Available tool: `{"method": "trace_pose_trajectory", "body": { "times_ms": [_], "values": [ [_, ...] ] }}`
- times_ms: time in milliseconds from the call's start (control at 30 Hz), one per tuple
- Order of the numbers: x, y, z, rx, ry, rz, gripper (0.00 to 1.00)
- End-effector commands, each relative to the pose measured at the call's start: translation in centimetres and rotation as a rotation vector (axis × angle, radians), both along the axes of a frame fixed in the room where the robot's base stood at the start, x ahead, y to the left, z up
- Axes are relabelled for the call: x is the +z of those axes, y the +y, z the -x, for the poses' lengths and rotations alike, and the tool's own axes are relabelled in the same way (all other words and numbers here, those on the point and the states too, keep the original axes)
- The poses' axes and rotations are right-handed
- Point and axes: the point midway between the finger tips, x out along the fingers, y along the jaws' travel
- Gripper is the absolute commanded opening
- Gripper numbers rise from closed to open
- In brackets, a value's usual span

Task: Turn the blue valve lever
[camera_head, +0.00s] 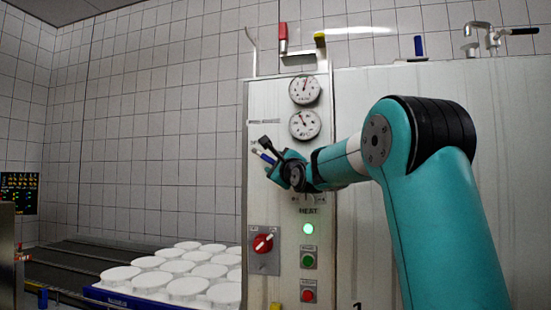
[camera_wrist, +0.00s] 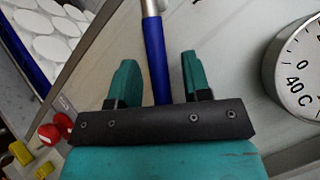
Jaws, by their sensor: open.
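The blue valve lever (camera_wrist: 154,55) runs down between the two fingers of my gripper (camera_wrist: 158,60) in the wrist view, its pale metal end (camera_wrist: 151,8) at the top edge. The fingers stand apart on either side, with a visible gap at each side of the lever. In the head view my gripper (camera_head: 267,158) is at the left front of the steel panel, below the two gauges. A small blue piece of the lever (camera_head: 266,159) shows there between the fingers. The lever's pivot is hidden in the head view.
Two round gauges (camera_head: 304,89) sit above my gripper; one gauge (camera_wrist: 300,66) is close on the right in the wrist view. A red rotary switch (camera_head: 263,243) and push buttons (camera_head: 308,261) are below. White moulds (camera_head: 188,288) stand in a blue-edged tray at lower left.

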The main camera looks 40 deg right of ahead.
Motion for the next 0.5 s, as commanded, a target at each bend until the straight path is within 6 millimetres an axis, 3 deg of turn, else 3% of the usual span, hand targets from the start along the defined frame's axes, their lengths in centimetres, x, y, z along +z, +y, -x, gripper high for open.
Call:
{"method": "trace_pose_trajectory", "body": {
  "times_ms": [400, 500],
  "values": [
    [0.13, -0.25, -0.84, 0.001, 0.000, 0.000, 0.44],
    [0.14, -0.26, -0.83, 0.000, 0.000, 0.000, 0.21]
  ]
}}
